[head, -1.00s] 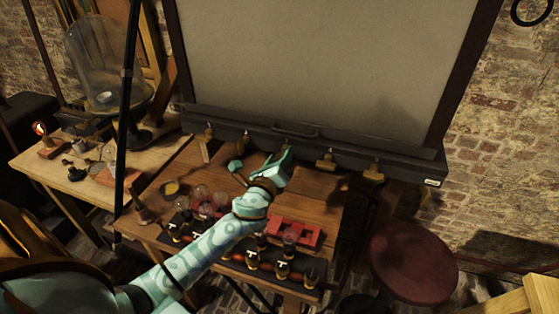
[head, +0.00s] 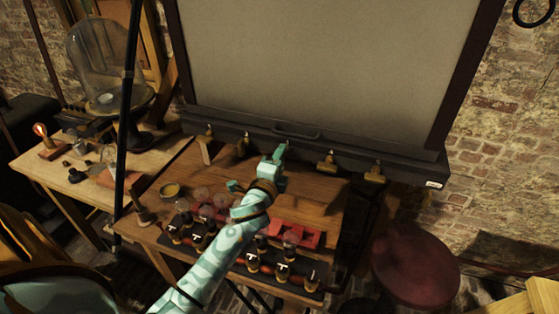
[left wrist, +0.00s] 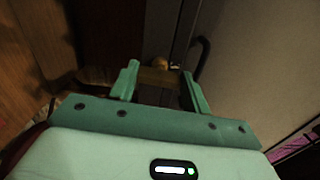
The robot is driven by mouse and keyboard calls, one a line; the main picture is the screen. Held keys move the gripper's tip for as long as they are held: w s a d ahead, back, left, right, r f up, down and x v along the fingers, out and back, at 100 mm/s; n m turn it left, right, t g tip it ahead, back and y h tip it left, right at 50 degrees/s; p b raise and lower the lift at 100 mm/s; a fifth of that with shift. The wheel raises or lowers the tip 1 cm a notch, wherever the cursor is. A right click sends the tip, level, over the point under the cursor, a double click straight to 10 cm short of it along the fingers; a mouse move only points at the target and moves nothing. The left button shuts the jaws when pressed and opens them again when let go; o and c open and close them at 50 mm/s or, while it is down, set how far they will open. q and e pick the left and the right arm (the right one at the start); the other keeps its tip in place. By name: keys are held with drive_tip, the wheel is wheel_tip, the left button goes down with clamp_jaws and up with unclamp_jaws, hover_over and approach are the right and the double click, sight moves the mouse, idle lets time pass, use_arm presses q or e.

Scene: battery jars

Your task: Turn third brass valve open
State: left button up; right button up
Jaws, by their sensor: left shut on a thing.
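Several brass valves line the dark ledge under the large pale panel. In the head view one stands at the left (head: 209,131), one left of my gripper (head: 243,143), and two to its right, a near one (head: 327,160) and a far-right one (head: 375,171). My left gripper (head: 279,152) is at the middle of the row and hides what it holds there. In the left wrist view a brass valve (left wrist: 159,75) spans the space between its fingers (left wrist: 160,86), and the gripper is shut on it. My right gripper is not in view.
A wooden table (head: 310,187) stands below the ledge, with glass jars and dark-capped pieces near its front. A red stool (head: 415,265) is at right. A glass bell jar (head: 97,65) stands on the left bench. A dark handle (head: 297,131) is above the valves.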

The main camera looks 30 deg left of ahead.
use_arm(q)
drive_tip(key=shift+n, duration=0.5)
drive_tip(key=o, duration=1)
drive_tip(key=b+v, duration=0.1)
drive_tip(key=v, duration=1.5)
drive_tip(key=shift+s, duration=0.2)
drive_tip(key=shift+a+f, duration=0.1)
